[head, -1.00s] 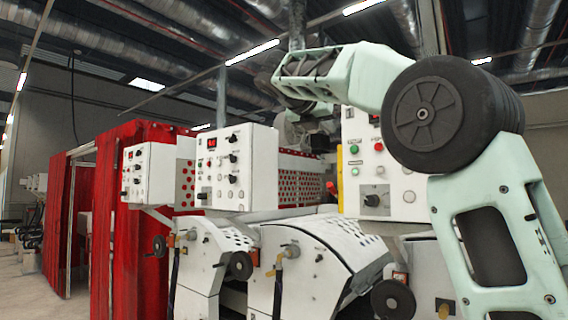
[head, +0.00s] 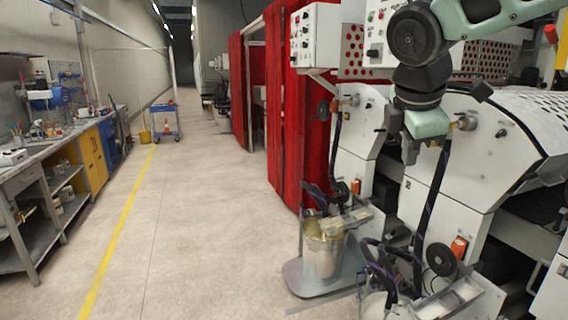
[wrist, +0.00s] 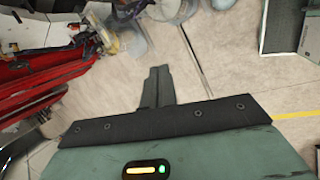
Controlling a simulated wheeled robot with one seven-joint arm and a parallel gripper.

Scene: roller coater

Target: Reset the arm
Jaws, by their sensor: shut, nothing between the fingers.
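My gripper (wrist: 158,74) points away from the camera in the wrist view. Its two dark fingers lie together, shut, with nothing between them. In the head view my arm comes in from the upper right and bends down, with the pale green wrist and my gripper (head: 411,150) hanging in front of the white coater machine (head: 451,149). The fingers look small and dark there, close in the picture to the machine's front knobs. I cannot tell the exact gap to the machine.
A metal bucket (head: 322,254) stands on a low grey platform at the machine's foot. Red curtains (head: 290,120) hang behind it. The floor (head: 190,220) at centre left is open, with a yellow line. A workbench (head: 40,150) runs along the left; a blue cart (head: 165,122) stands farther back.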

